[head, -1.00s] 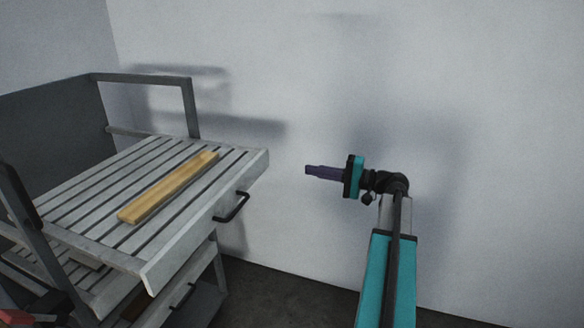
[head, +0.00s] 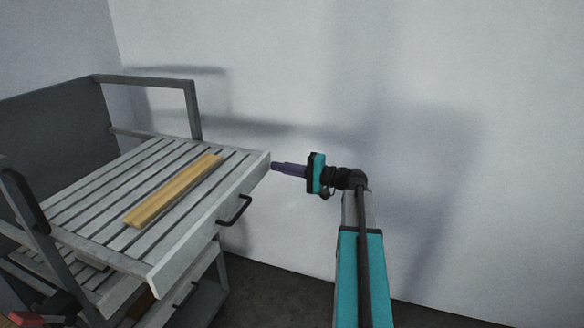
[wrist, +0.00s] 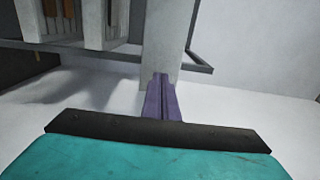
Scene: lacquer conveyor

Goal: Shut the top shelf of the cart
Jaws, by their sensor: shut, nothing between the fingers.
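The cart's top shelf (head: 112,250) is a grey slatted drawer, pulled out past the cart's frame toward the right. It has a dark bar handle (head: 236,211) on its front panel. My gripper (head: 273,167) is shut and empty, its purple fingers pointing left at the far end of the front panel. The tips look very close to the panel; I cannot tell whether they touch. In the wrist view the shut fingers (wrist: 161,84) overlap a pale upright panel face (wrist: 165,40).
A yellow wooden plank (head: 173,191) lies on the top shelf. Lower shelves (head: 190,297) with another handle sit beneath. The cart's dark frame (head: 145,79) rises at the back. A grey wall (head: 460,120) stands behind my arm. Dark floor is free right of the cart.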

